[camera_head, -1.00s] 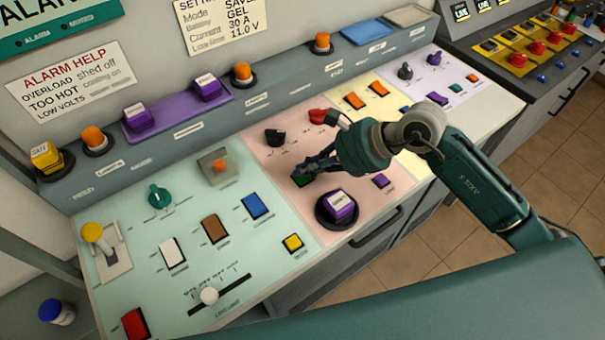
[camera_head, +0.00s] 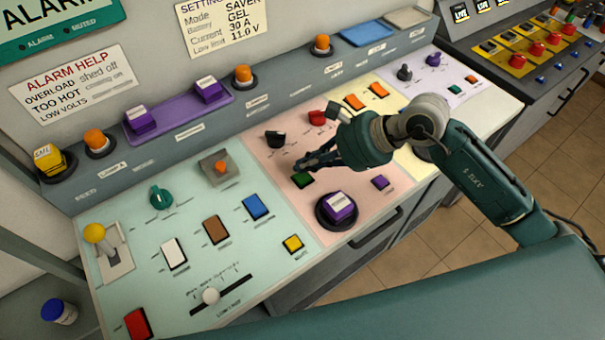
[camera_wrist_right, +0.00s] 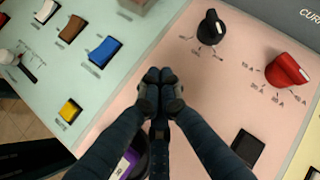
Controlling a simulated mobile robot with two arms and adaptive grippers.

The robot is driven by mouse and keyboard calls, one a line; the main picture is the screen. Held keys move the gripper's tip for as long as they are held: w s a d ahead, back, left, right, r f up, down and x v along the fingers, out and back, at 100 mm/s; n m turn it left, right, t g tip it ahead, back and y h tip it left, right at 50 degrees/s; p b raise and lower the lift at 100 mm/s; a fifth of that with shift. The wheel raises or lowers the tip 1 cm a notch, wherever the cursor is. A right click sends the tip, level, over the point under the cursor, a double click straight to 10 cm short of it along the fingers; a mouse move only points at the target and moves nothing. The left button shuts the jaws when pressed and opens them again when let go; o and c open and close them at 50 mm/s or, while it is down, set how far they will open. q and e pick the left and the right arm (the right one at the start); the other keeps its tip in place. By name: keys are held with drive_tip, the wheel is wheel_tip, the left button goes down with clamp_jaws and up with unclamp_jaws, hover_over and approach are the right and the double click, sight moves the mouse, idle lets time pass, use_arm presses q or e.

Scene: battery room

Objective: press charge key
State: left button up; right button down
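A small green key (camera_head: 303,180) sits on the pink section of the sloped desk. The key labels are too small to read, so I cannot tell by name which one is the charge key. My right gripper (camera_head: 300,164) is in front of the black knob, with its fingertips just beyond the green key and apparently above it. In the right wrist view its fingers (camera_wrist_right: 159,76) are together with nothing between them. The green key is hidden behind the fingers there. My left gripper is not in view.
A black knob (camera_head: 275,139) and a red knob (camera_head: 317,117) lie behind. A dark key (camera_wrist_right: 247,147) shows in the wrist view.

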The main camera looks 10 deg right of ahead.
sight(306, 177)
drive_tip(key=shift+r+p, duration=0.95)
drive_tip(key=shift+r, duration=1.25)
